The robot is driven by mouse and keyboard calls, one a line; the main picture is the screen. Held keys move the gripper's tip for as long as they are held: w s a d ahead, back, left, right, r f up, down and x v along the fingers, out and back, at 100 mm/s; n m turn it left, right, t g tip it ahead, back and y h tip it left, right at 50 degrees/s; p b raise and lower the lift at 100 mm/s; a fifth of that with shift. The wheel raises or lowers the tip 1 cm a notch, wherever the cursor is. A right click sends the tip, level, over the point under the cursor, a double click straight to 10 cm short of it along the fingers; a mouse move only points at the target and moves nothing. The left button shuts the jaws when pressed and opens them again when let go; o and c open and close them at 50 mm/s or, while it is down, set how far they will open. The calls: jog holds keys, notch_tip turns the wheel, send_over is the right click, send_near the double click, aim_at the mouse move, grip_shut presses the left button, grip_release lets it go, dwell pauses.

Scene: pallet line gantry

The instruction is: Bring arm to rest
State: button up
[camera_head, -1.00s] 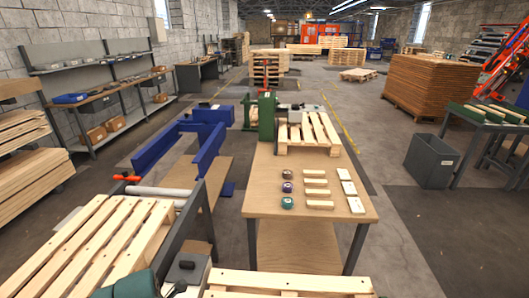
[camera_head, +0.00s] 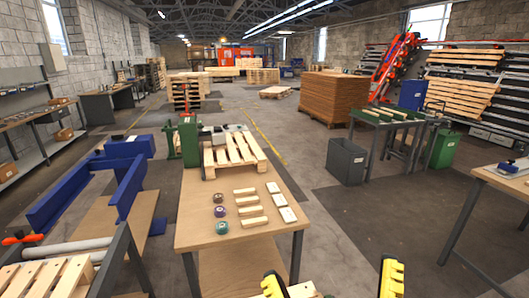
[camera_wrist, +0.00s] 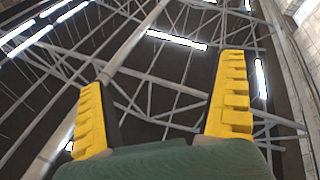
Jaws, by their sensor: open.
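My gripper (camera_head: 331,277) shows at the bottom edge of the head view, right of the wooden table's front. Its two yellow fingers stand upright and well apart, with nothing between them. In the wrist view my gripper (camera_wrist: 166,105) is open and empty, with both yellow fingers pointing up toward the roof trusses and ceiling lights. The rest of my arm is below the head view's edge.
A wooden table (camera_head: 185,236) holds a small pallet (camera_head: 234,150), several wood blocks and rolls of tape. Blue frames (camera_head: 128,182) stand left. A grey bin (camera_head: 346,162) and green-topped table (camera_head: 384,117) stand right. Another table (camera_head: 505,182) is at the right edge.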

notch_tip(320, 180, up, 37)
jog(key=m+p, duration=0.4)
jog(key=p, duration=3.2)
jog(key=shift+s+r+t, duration=0.15)
jog(key=shift+s+t, duration=0.05)
jog(key=shift+t, duration=0.2)
